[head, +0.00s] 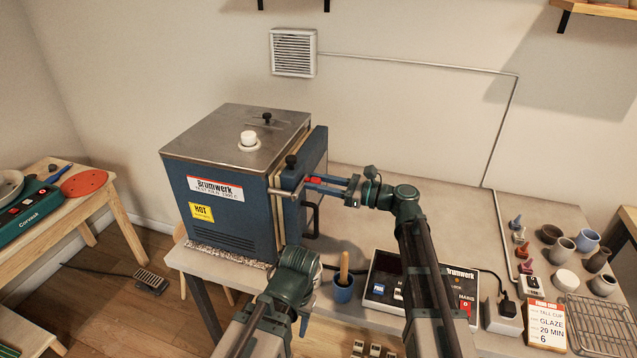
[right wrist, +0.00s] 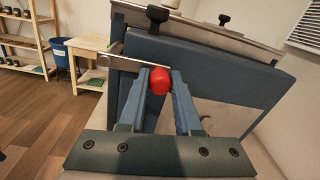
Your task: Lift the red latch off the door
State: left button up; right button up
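The kiln (head: 222,185) is a blue box with a steel top, and its blue door (head: 316,155) is on its right side. The red latch has a red knob (right wrist: 158,79) on a thin metal bar, which lies across the door edge; the knob also shows in the head view (head: 314,181). My right gripper (head: 309,184) is at the latch, with its two blue fingers on either side of the knob. In the right wrist view the fingertips (right wrist: 160,74) close in snugly on it. My left arm's wrist shows before the kiln; its fingers are not visible.
A dark door handle (head: 312,218) hangs just below my right gripper. A blue pot with a wooden-handled tool (head: 343,290) and a control box (head: 385,285) stand at the table front. Cups and a wire rack (head: 600,325) are at right. The table behind my right arm is clear.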

grip_shut()
dwell(1.1)
